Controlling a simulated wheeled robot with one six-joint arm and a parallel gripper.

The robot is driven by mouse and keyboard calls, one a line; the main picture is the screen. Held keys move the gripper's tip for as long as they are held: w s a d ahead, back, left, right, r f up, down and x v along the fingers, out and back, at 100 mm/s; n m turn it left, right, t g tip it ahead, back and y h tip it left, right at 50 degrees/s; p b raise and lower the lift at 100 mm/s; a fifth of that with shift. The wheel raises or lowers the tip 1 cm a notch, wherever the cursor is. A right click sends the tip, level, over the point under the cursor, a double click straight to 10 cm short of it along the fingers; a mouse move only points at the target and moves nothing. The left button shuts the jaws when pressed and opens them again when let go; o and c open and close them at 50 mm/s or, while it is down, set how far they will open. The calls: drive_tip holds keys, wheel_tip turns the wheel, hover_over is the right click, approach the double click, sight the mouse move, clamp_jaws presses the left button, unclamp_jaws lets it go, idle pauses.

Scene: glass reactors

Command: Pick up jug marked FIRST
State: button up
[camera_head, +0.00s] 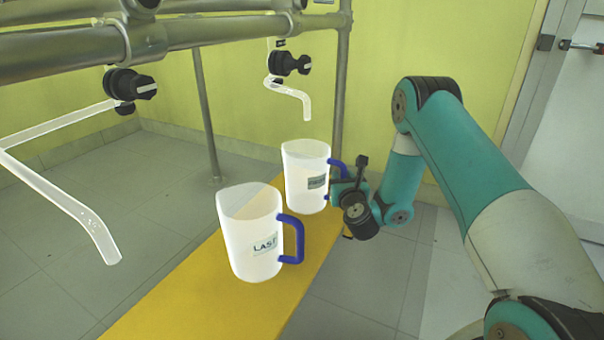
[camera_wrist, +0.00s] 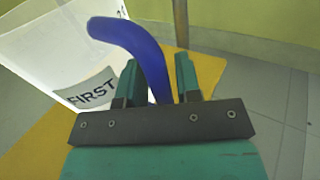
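The jug marked FIRST (camera_wrist: 62,50) is a translucent white jug with a blue handle. In the head view this jug (camera_head: 305,168) stands upright on the yellow board, behind the other jug. In the wrist view the blue handle (camera_wrist: 150,52) rises between the two fingers of my gripper (camera_wrist: 158,82). A gap shows between the handle and the right finger; the left finger is close to the handle, and I cannot tell if they touch. My gripper (camera_head: 345,183) is at the handle's right side in the head view. The handle's lower part is hidden.
A second jug (camera_head: 250,235), marked LAST, with a blue handle stands nearer on the yellow board (camera_head: 170,305). A glass outlet tube (camera_head: 290,92) with a black valve hangs above the FIRST jug. Another glass tube (camera_head: 75,205) and metal frame pipes (camera_head: 60,55) are at left.

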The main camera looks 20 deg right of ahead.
drive_tip(key=shift+w+d, duration=0.2)
drive_tip(key=shift+w, duration=0.3)
clamp_jaws()
